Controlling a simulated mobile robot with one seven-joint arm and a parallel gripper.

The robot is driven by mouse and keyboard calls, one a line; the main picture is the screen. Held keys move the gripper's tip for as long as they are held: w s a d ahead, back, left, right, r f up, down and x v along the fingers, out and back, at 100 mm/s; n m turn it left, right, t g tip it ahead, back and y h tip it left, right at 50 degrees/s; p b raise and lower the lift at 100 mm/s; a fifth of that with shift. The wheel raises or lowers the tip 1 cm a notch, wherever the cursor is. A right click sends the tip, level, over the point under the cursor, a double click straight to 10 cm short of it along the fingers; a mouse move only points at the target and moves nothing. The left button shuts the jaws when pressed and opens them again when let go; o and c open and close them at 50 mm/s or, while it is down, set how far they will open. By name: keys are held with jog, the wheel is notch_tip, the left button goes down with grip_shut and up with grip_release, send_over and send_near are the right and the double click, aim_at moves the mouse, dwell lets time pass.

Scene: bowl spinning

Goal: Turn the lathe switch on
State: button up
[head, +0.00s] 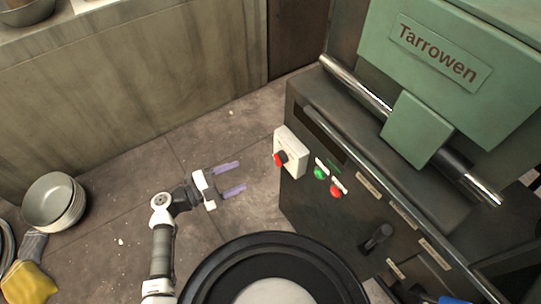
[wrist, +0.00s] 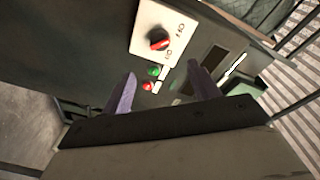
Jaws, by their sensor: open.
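The lathe (head: 430,130) stands at the right of the head view, with a green top marked "Tarrowen" and a dark grey cabinet. A white switch box (head: 296,148) with a red knob (head: 281,159) sits on the cabinet's left end. In the wrist view the white box (wrist: 150,20) bears OFF and ON lettering beside the red knob (wrist: 158,40); I cannot tell its setting for sure. My gripper (head: 242,175) has pale purple fingers, open and empty, pointing towards the cabinet, left of the knob and apart from it. The fingertips also show in the wrist view (wrist: 161,70), below the knob.
Green (head: 320,173) and red (head: 336,190) buttons sit right of the switch box, and a black lever (head: 378,237) lies further right. A round black-rimmed stand (head: 210,275) is at the bottom. Stacked bowls (head: 55,200) and a yellow cloth (head: 28,283) lie left. Floor around my gripper is clear.

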aim_at(280, 159)
jog(key=p+x, duration=0.3)
jog(key=x, duration=1)
jog(key=shift+d, duration=0.25)
jog(key=shift+c, duration=0.2)
jog(key=c, duration=0.9)
